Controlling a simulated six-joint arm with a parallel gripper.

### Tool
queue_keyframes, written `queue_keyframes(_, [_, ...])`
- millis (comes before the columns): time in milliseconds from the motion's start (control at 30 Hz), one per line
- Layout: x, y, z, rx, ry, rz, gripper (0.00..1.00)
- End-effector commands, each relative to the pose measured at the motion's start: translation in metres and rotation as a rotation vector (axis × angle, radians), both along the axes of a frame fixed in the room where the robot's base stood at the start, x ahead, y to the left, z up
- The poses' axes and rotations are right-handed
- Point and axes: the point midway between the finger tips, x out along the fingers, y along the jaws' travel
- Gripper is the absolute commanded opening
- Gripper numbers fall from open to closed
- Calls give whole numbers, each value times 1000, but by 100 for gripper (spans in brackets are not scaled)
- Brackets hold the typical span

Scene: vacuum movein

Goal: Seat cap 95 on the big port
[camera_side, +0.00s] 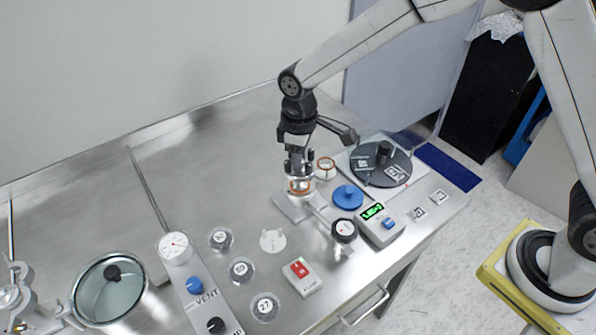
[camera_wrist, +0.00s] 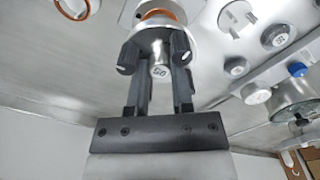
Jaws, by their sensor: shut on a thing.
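My gripper (camera_side: 298,160) points down near the right middle of the bench. In the wrist view its two fingers (camera_wrist: 154,55) are shut on the knob of a metal cap (camera_wrist: 158,71) with a two-digit label that I cannot read surely. A port with an orange ring (camera_side: 300,187) stands below the gripper in the side view. The orange ring also shows just beyond the cap's flange in the wrist view (camera_wrist: 163,14). I cannot tell whether cap and ring touch. A second orange-ringed port or fitting (camera_side: 326,165) is just right of the gripper.
Several loose numbered caps (camera_side: 240,270) lie left of the port. A white notched disc (camera_side: 272,241), a red-switch box (camera_side: 300,276), a blue disc (camera_side: 348,197), a gauge (camera_side: 344,231) and a green-display meter (camera_side: 380,223) stand close by. The bench's back left is clear.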

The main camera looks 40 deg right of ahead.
Motion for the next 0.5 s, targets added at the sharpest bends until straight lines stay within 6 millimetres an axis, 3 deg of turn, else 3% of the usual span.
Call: queue_keyframes(500, [0, 0, -29, 1, -1, 0, 0])
